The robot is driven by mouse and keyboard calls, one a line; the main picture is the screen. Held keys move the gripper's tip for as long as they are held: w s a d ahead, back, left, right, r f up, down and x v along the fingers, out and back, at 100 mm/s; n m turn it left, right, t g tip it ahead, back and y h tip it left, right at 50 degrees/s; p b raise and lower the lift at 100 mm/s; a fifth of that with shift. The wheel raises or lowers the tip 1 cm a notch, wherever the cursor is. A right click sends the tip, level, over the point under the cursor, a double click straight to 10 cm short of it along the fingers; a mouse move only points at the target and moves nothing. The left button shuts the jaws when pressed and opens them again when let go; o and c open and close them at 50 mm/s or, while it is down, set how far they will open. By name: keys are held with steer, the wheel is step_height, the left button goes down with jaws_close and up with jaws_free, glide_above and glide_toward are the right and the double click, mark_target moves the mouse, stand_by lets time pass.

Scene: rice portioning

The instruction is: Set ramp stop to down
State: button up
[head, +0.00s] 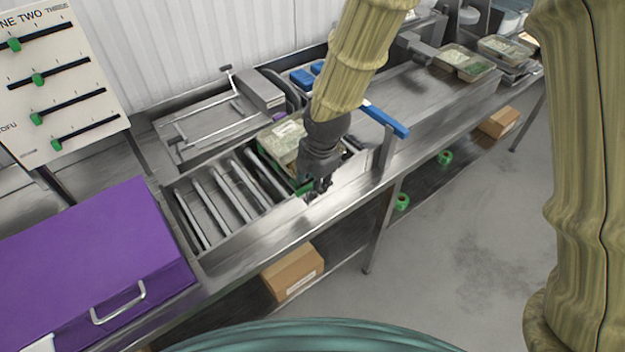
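My gripper (319,188) points down at the right end of the roller ramp (222,198). It is small and dark here, and I cannot tell whether its fingers are open or shut. A green piece (304,188), which looks like the ramp stop, shows just left of the fingertips. I cannot tell whether they touch it, or whether it is up or down. A food tray (281,132) with pale contents sits at the ramp's upper right end, partly hidden by my gripper and arm.
A blue-handled lever (386,119) stands right of my arm. A purple box (90,262) fills the left bench end. A metal frame (212,112) lies behind the rollers. Filled trays (465,62) stand at the far right. A slider panel (60,85) stands at left.

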jaws_close()
steer(key=shift+f+b, duration=0.7)
steer(key=shift+f, duration=0.7)
steer(key=shift+s+r, duration=0.1)
steer(key=shift+s, duration=0.05)
jaws_free()
steer(key=shift+r, duration=0.4)
step_height(320, 180, up, 11)
steer(key=s+d, duration=0.1)
steer(key=shift+s+d, duration=0.25)
steer(key=shift+s, duration=0.1)
